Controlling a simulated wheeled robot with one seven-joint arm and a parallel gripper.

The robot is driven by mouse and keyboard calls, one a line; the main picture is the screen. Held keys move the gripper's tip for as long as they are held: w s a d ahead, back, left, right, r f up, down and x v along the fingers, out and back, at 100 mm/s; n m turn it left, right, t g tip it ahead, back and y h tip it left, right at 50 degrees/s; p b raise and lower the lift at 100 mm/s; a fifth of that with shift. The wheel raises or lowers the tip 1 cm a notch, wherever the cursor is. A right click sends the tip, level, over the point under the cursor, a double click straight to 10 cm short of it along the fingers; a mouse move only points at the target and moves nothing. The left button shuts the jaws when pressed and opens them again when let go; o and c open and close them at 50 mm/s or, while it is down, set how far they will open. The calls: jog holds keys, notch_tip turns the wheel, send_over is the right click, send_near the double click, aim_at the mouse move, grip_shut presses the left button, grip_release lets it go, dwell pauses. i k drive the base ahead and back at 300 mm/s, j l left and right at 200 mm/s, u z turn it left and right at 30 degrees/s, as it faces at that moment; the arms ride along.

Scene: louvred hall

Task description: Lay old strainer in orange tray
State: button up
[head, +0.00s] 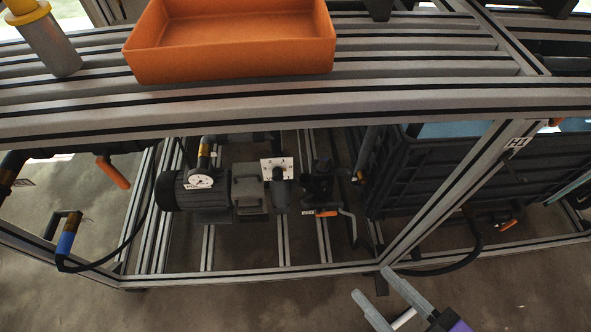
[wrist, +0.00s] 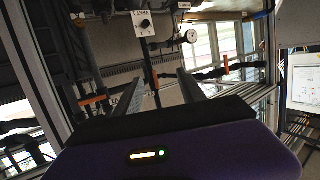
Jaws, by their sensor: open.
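The orange tray (head: 235,62) sits on the slatted aluminium bench top at the upper middle of the head view. Its visible inside is bare; its far part is cut off by the frame. A grey cylinder with a yellow cap (head: 50,42) stands tilted in the picture to the left of the tray, apart from it. It may be the old strainer; I cannot tell for sure. My gripper (head: 371,284) is low at the bottom right of the head view, well below and away from both. In the wrist view my gripper (wrist: 159,76) has its two fingers apart with nothing held between them.
The bench's front rail (head: 260,112) runs across the head view. Under it are a pump with a gauge (head: 200,187), valves with orange handles and hoses. A dark crate (head: 440,172) stands at the right behind a slanted frame post (head: 455,195). Bare floor lies in front.

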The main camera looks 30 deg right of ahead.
aim_at(261, 52)
jog(key=i+j+u, duration=0.1)
jog(key=u, duration=0.4)
jog(key=i+j+u, duration=0.1)
jog(key=u, duration=0.4)
jog(key=i+j+z, duration=0.25)
jog(key=i+z, duration=0.15)
jog(key=z, duration=0.15)
jog(key=i+z, duration=0.15)
jog(key=z, duration=0.15)
